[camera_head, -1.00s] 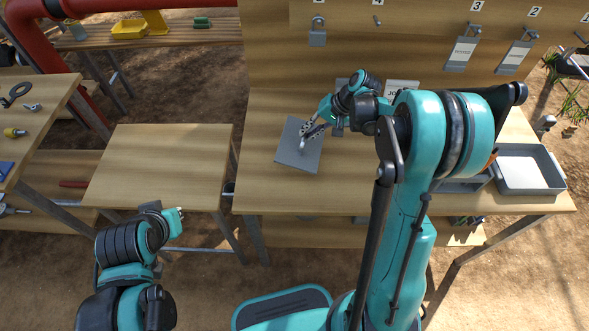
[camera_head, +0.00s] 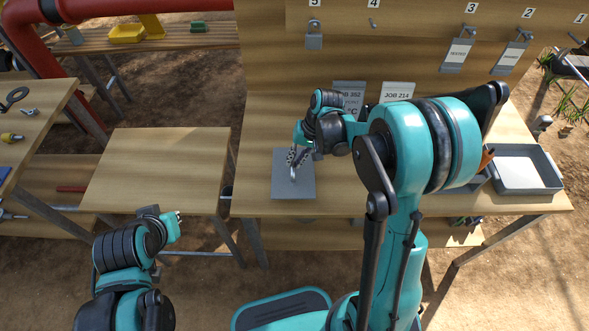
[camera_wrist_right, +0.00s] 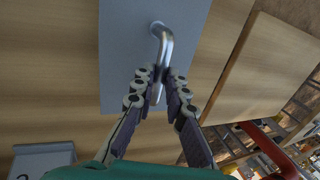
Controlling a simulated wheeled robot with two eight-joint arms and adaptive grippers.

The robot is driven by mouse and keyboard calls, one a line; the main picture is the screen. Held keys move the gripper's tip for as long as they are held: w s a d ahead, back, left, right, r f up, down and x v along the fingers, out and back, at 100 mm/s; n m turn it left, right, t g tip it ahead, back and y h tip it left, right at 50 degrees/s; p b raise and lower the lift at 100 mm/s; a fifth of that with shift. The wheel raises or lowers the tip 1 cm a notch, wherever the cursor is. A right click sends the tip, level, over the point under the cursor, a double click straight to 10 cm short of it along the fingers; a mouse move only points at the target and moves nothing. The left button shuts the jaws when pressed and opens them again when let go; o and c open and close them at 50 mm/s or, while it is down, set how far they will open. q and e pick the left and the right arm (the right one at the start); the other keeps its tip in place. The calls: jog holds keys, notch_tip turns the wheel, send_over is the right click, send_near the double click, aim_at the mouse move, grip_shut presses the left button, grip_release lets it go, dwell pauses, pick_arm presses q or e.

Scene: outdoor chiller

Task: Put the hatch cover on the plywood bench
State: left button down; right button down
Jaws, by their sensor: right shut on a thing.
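The hatch cover (camera_head: 293,184) is a flat grey plate with a bent metal handle. It is over the left part of the large wooden workbench (camera_head: 260,125) in the head view, nearly square to its front edge. I cannot tell whether it touches the top. My right gripper (camera_head: 297,160) is shut on the handle. In the right wrist view, the fingers (camera_wrist_right: 158,90) close on the handle and the cover (camera_wrist_right: 135,60) lies beyond them. A bare plywood bench (camera_head: 155,170) stands to the left. My left gripper (camera_head: 173,224) is low in front of it; its jaws are unclear.
A grey tray (camera_head: 527,187) sits at the workbench's right end. Job signs (camera_head: 397,91) stand at its back, below a board with hanging padlocks (camera_head: 457,54). A gap separates the two benches. A side table (camera_head: 30,115) with tools is at far left.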

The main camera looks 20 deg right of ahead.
aim_at(294, 167)
notch_tip(294, 167, down, 4)
jog(key=shift+a+f+b, duration=0.1)
jog(key=shift+b, duration=0.75)
jog(key=c, duration=1.6)
grip_release()
jog(key=shift+o, duration=0.2)
jog(key=w+p+v, duration=0.1)
jog(key=p+v, duration=0.3)
jog(key=v, duration=0.7)
jog(key=s+r+n+t+h, duration=0.1)
jog(key=s+r+t, duration=0.2)
jog(key=s, duration=0.5)
jog(key=s+a+r+n+t+h, duration=0.1)
jog(key=s+r+n+t+h, duration=0.1)
jog(key=s+r, duration=0.3)
jog(key=s+t, duration=0.1)
jog(key=s, duration=0.3)
jog(key=shift+r, duration=0.25)
